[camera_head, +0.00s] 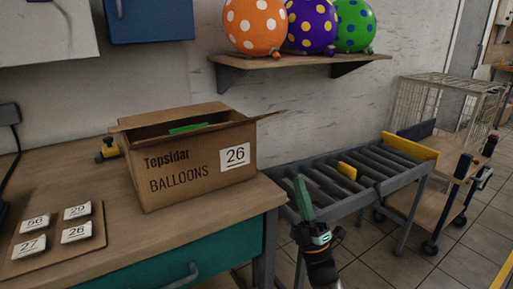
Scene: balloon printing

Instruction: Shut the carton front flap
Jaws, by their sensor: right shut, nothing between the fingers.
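The cardboard carton (203,164) stands upright on the wooden table, printed "Tepsidar BALLOONS" with a white 26 label on its front. Its top is open, and something green (188,128) shows inside. A flap sticks out at the right end (268,115), and another edge of cardboard runs along the top at the back left. I cannot clearly tell the front flap from the front wall. My right gripper (304,198) is right of the carton and the table's edge, shut and empty, pointing up, apart from the carton. My left gripper is not in view.
A board (57,256) with several numbered tags lies at the table's left. A roller conveyor (334,181) stands right of the table, with a wire cage cart (447,112) beyond it. A wall shelf (290,60) with three spotted balloons hangs above.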

